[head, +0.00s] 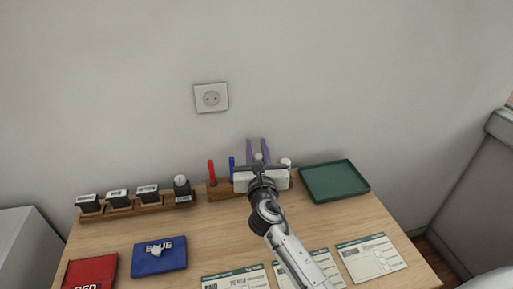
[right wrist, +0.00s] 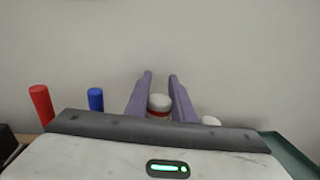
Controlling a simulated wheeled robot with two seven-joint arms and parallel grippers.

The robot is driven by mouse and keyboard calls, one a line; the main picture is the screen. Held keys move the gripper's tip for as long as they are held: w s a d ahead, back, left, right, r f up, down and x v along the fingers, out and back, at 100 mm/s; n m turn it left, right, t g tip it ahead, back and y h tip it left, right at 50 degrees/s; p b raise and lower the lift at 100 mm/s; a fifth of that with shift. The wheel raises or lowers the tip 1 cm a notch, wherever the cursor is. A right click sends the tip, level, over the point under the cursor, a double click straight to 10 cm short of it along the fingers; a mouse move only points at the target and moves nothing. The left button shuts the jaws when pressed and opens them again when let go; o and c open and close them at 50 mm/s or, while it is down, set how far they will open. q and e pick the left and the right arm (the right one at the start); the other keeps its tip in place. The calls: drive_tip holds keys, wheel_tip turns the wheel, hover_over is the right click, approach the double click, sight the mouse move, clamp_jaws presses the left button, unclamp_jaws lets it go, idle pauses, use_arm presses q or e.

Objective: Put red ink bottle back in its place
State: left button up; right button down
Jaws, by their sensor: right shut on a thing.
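The red ink bottle (right wrist: 159,105) has a white cap and a red band. It shows in the right wrist view between the two purple fingers of my right gripper (right wrist: 160,100), which is shut on it. In the head view my right gripper (head: 258,151) is over the back of the desk, at the wooden holder (head: 220,191). My gripper body hides the middle of the holder and the bottle's base, so I cannot tell whether the bottle rests in a slot. My left gripper is not in view.
A red pen (head: 212,173) and a blue pen (head: 232,169) stand left of my gripper; another white cap (head: 286,162) is close on its right. A green tray (head: 335,181) lies further right. Stamps on a rack (head: 122,211), ink pads (head: 160,258) and printed forms (head: 371,257) occupy the desk.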

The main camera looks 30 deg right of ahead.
drive_tip(key=shift+f+b, duration=1.15)
drive_tip(key=shift+f, duration=0.3)
drive_tip(key=c, duration=1.7)
unclamp_jaws()
drive_tip(key=shift+p+v, duration=0.65)
drive_tip(key=shift+v, duration=1.95)
